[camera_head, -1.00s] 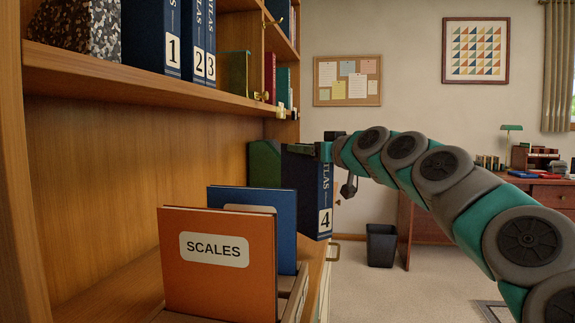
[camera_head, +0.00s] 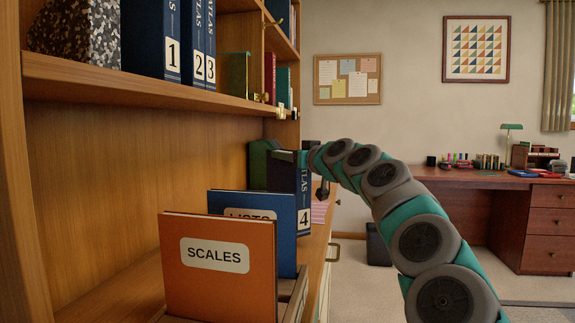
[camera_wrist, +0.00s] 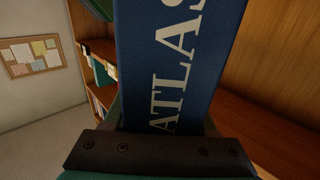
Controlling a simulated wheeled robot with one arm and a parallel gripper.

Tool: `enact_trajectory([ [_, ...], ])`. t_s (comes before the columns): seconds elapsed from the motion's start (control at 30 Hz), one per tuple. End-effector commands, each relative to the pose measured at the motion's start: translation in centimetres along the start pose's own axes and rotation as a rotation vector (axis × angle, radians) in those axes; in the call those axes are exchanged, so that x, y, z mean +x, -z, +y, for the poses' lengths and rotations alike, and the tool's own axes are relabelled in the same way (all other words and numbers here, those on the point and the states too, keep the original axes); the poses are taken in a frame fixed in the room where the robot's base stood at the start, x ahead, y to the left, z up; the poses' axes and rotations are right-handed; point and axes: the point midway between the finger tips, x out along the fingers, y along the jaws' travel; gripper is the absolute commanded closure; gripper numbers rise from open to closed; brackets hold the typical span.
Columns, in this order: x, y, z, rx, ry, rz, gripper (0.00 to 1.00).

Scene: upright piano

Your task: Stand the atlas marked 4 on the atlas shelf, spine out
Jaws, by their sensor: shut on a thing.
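The blue atlas marked 4 (camera_head: 303,190) is upright in the head view, above or at the lower ledge, behind the LISTS book; I cannot tell whether it touches the ledge. Its spine faces the camera, and its lower left part is hidden by that book. My gripper (camera_head: 301,158) is shut on the atlas near its top. In the wrist view the atlas (camera_wrist: 170,60) fills the middle, with the lettering ATLAS on its spine. The atlas shelf (camera_head: 150,85) is higher up and holds atlases 1 (camera_head: 150,45), 2 and 3 (camera_head: 204,45), spines out.
An orange SCALES book (camera_head: 218,285) and a blue LISTS book (camera_head: 250,203) stand in a holder in front. A speckled block (camera_head: 75,30) stands left of atlas 1. A green-brown book or box (camera_head: 233,75) stands right of atlas 3. A green object (camera_head: 258,165) is beside atlas 4.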

Motion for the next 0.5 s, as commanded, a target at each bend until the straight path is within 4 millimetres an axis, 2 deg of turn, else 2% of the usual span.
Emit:
enact_trajectory([
  [0.23, 0.0, -2.3, -0.1, 0.002, 0.001, 0.000, 1.00],
  [0.5, 0.0, -2.4, -0.1, 0.000, 0.000, 0.001, 1.00],
])
